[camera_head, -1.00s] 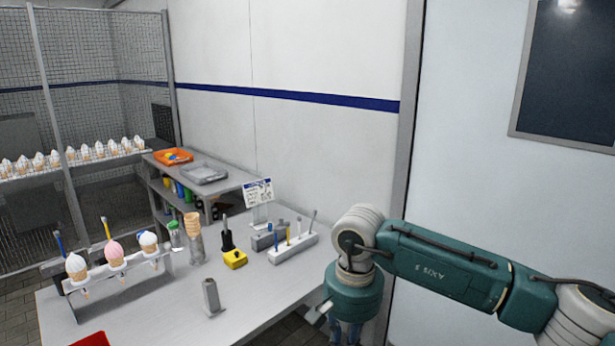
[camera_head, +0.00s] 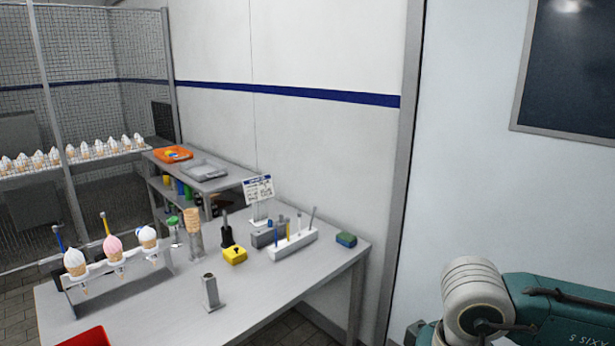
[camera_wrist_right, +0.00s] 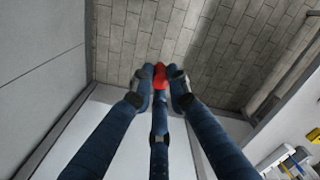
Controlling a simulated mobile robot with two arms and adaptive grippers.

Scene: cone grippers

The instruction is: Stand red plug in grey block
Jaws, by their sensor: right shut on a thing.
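The red plug (camera_wrist_right: 160,76) shows in the right wrist view between the tips of my right gripper (camera_wrist_right: 161,88). The gripper's dark blue fingers are shut on it, and they hide part of it. A grey upright block (camera_head: 210,293) with a dark opening in its top stands near the front of the table in the head view. A lower grey block (camera_head: 264,238) lies farther back, beside the white pen holder; I cannot tell which one the task names. My right gripper is away from both blocks. My left gripper is not in view.
The grey table (camera_head: 270,290) has a clear front right area. It holds a cone rack (camera_head: 120,270), a yellow block (camera_head: 235,256), a white holder (camera_head: 293,245) with pens, and a blue-green sponge (camera_head: 346,240). A red item (camera_head: 88,338) is at the front left. Tiled floor lies under the gripper.

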